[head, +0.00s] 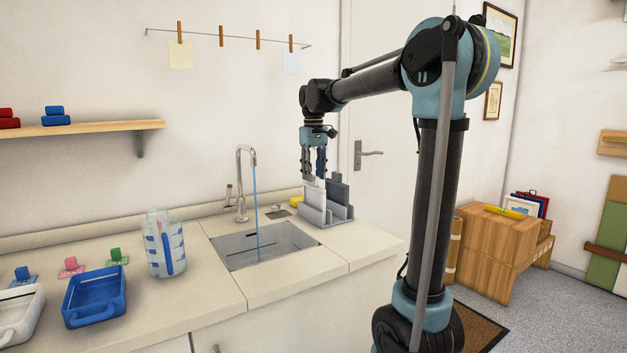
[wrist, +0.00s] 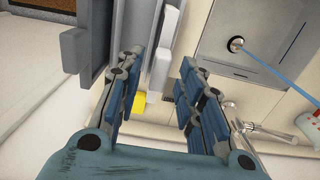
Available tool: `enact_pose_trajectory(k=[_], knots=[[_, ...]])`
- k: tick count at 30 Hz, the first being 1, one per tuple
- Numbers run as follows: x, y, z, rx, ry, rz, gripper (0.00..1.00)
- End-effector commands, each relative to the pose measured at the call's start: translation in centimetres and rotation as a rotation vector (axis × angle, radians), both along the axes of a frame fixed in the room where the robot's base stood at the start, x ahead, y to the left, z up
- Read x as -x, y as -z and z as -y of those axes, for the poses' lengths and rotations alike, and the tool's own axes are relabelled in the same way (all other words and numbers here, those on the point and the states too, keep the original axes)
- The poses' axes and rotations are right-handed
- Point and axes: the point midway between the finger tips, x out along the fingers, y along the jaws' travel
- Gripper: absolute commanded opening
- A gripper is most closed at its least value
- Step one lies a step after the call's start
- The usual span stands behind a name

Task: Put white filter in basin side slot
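A white filter (head: 314,196) stands upright in a grey rack (head: 340,213) on the counter, right of the basin. My gripper (head: 314,177) points down just above the filter. In the wrist view its two fingers (wrist: 160,72) are spread apart, with the white panel of the filter (wrist: 163,55) showing between them. I see no finger clearly pressing on it. The steel basin (head: 290,238) is sunk in the counter left of the rack. A thin dark slit shows in the basin in the wrist view; I cannot tell for sure that it is the side slot.
A blue stream falls from the tap (head: 241,185) into the basin. A yellow sponge (head: 296,201) lies behind the rack. A clear jug (head: 165,245), a blue tray (head: 95,297) and a white tray stand to the left. The counter in front of the basin is clear.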

Motion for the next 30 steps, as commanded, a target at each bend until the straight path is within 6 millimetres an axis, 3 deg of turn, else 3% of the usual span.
enact_pose_trajectory(k=[9, 15, 21, 30], knots=[[0.1, -6.0, -0.1, 0.000, -0.001, 0.000, 0.35], [0.0, -8.8, -0.2, 0.000, -0.001, 0.000, 0.35], [0.1, -10.1, -0.2, 0.000, -0.001, 0.000, 0.35], [0.1, -10.2, -0.2, 0.000, -0.001, 0.000, 0.35]])
